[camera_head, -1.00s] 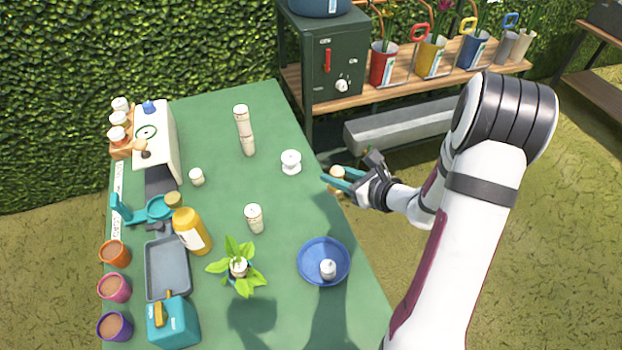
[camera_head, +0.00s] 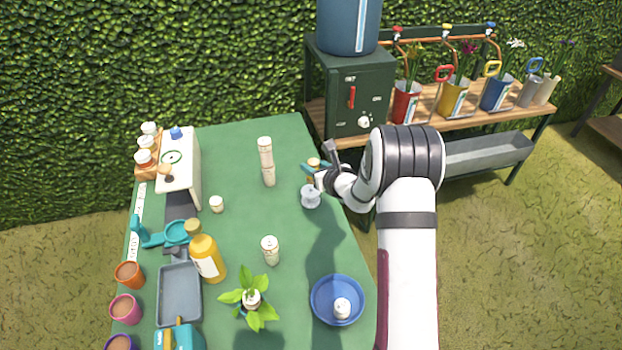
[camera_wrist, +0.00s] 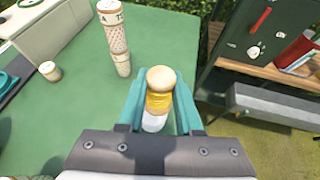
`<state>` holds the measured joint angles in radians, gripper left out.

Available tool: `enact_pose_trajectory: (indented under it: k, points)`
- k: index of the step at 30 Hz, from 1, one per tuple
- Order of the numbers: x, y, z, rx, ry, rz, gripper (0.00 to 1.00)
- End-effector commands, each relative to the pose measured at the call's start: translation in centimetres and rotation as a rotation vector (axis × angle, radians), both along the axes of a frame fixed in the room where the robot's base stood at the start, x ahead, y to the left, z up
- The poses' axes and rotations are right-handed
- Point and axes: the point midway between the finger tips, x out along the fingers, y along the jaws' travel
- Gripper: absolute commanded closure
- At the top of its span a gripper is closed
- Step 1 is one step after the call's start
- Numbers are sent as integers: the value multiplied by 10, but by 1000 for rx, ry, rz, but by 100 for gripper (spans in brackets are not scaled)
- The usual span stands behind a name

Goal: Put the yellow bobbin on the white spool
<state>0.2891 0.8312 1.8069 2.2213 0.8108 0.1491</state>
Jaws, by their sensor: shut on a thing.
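The yellow bobbin (camera_wrist: 158,101) has a pale wooden top and a yellow middle. It stands between the teal fingers of my gripper (camera_wrist: 158,98), which is shut on it. In the head view the bobbin's pale top (camera_head: 314,161) shows at my gripper (camera_head: 314,168), over the table's right edge. The white spool (camera_head: 310,198) stands on the green table, just below my gripper in the picture. A white part shows under the yellow in the wrist view; I cannot tell whether it belongs to the bobbin or the spool.
A stack of pale cylinders (camera_head: 266,160) stands left of my gripper; it also shows in the wrist view (camera_wrist: 115,35). A short cylinder (camera_head: 270,250), a potted plant (camera_head: 250,298) and a blue plate (camera_head: 330,318) are nearer. A dark green cabinet (camera_head: 350,95) stands behind.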

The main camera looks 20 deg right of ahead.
Motion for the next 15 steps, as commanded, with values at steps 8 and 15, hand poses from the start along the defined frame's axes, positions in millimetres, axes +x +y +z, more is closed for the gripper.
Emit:
enact_pose_trajectory:
  k: [8, 15]
  points:
    - [5, 6, -43, 1, 1, 0, 100]
    - [5, 6, -45, 0, -1, -1, 100]
